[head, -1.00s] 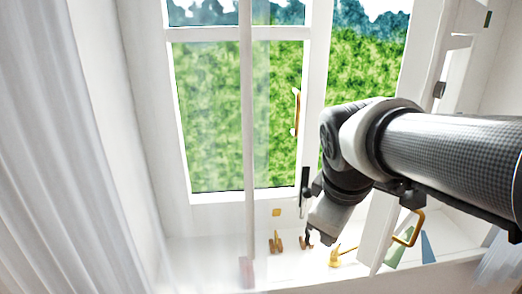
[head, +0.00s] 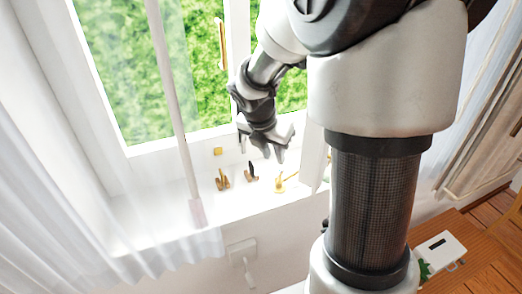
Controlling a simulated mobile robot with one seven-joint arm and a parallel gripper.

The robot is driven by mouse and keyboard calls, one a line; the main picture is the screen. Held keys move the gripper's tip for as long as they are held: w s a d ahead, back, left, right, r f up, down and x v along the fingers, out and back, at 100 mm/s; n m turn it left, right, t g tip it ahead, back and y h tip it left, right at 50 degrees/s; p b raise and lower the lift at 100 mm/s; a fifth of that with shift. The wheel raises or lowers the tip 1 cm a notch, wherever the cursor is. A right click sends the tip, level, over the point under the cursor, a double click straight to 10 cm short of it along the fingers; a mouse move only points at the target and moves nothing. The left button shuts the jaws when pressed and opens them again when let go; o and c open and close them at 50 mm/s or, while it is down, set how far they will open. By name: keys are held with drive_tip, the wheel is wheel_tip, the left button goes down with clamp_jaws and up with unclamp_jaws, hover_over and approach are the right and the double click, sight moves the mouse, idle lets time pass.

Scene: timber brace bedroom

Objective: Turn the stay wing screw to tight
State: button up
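Several small brass fittings stand on the white window sill (head: 150,222). One brass fitting (head: 222,181) is at the left, a second with a dark upright part (head: 251,174) is in the middle, and a third brass fitting (head: 282,183) is at the right by the casement edge. They are too small to tell which is the stay wing screw or how it is turned. My gripper (head: 267,152) hangs above the middle and right fittings, fingers spread and empty, apparently touching nothing.
A thin white upright bar (head: 172,100) and a sheer curtain (head: 45,180) stand left of the fittings. A brass handle (head: 221,45) is on the window frame. A white box (head: 440,250) lies on wood at lower right.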

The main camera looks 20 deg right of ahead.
sight(279, 173)
drive_tip(key=b+x, duration=0.1)
drive_tip(key=x, duration=0.9)
drive_tip(key=shift+w+f, duration=0.1)
drive_tip(key=shift+f, duration=0.3)
clamp_jaws()
